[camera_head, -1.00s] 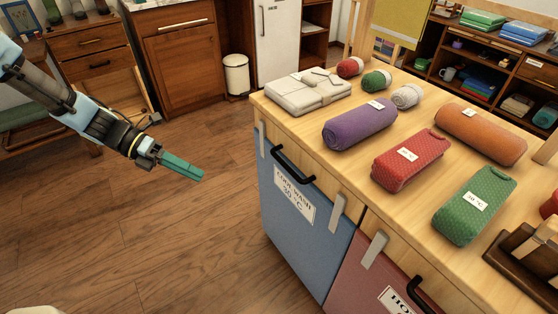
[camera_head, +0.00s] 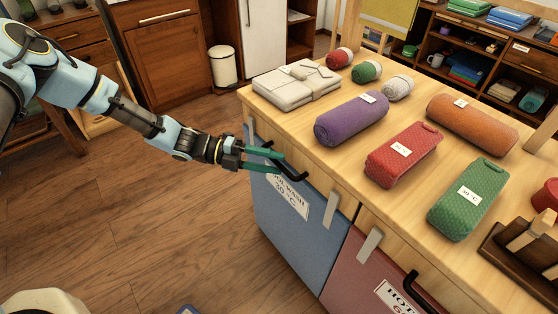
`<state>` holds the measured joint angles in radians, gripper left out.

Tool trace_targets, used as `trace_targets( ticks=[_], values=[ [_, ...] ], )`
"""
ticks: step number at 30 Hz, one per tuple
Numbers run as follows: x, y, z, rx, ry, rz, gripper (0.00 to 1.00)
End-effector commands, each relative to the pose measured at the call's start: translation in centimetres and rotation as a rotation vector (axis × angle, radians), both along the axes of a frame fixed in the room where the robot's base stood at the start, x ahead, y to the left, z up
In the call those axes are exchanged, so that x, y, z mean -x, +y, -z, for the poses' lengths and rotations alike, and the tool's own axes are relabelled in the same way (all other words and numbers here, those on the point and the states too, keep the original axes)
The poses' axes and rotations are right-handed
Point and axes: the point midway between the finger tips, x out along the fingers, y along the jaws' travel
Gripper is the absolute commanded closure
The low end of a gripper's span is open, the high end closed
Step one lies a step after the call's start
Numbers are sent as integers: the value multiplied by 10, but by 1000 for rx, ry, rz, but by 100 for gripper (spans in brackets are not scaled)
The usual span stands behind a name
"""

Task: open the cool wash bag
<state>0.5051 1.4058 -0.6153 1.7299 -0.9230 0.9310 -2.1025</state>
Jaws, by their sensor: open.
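The cool wash bag (camera_head: 295,236) is a blue front panel below the wooden counter, with a white label (camera_head: 288,197) reading "30 °C". Its black bar handle (camera_head: 292,170) is near its top edge. My gripper (camera_head: 277,160) has two green fingers, one above the other and apart. The fingertips are at the handle's left part and overlap it in the picture. I cannot tell whether they touch it. The fingers hide part of the label's top line. The panel sits flush with the counter front, so the bag looks closed.
A red hot wash bag (camera_head: 375,270) with its own black handle (camera_head: 422,291) is to the right. The floor (camera_head: 180,230) left of the counter is clear.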

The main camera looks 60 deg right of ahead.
Motion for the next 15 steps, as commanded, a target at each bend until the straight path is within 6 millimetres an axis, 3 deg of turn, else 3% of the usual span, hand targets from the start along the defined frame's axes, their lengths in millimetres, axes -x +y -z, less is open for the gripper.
trace_targets(
  ticks=[6,15],
  values=[
    [15,-8,2,-1,0,0,53],
    [17,-9,3,0,0,0,54]
  ],
)
